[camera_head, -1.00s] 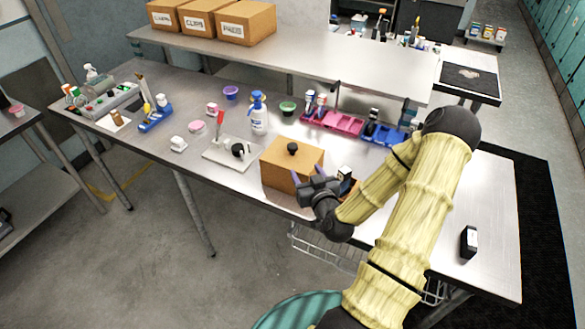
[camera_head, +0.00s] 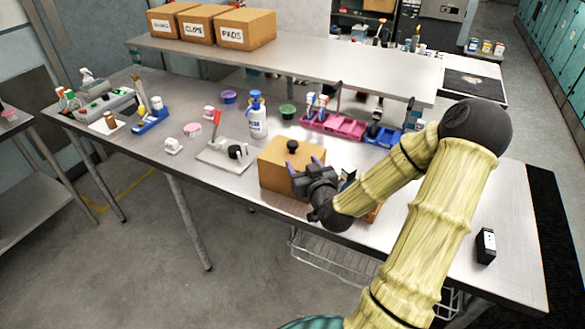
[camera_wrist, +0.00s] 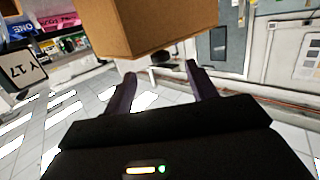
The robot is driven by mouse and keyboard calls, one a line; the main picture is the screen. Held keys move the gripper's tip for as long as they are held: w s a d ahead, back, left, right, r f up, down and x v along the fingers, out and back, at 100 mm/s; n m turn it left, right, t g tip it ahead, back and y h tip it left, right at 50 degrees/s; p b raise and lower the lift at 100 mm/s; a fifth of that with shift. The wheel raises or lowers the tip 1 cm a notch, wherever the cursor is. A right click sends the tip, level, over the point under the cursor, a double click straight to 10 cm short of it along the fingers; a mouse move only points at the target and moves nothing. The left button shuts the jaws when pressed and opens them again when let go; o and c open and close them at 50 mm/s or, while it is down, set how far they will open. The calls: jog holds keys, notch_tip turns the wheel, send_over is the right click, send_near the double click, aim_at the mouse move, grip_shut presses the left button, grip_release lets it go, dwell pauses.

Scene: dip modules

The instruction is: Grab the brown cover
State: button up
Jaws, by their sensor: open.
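The brown cover (camera_head: 283,170) is a box-shaped lid with a dark round knob on top. It sits on the metal table near its front edge, in the middle of the head view. In the wrist view its brown side (camera_wrist: 165,25) fills the top centre, beyond the fingers.
A white board with a red-handled device (camera_head: 225,152) stands left of the cover. Pink and blue bins (camera_head: 335,125) lie behind right. A small black box (camera_head: 486,246) lies at the right; table around it is clear.

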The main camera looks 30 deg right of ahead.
aim_at(294, 151)
jog(key=p+x, duration=0.1)
jog(key=x, duration=0.3)
jog(key=shift+r, duration=0.1)
jog(key=shift+w, duration=0.5)
jog(key=shift+w, duration=0.1)
jog(key=shift+p+x, duration=1.2)
jog(key=shift+x, duration=1.4)
jog(key=shift+d, duration=0.15)
grip_shut()
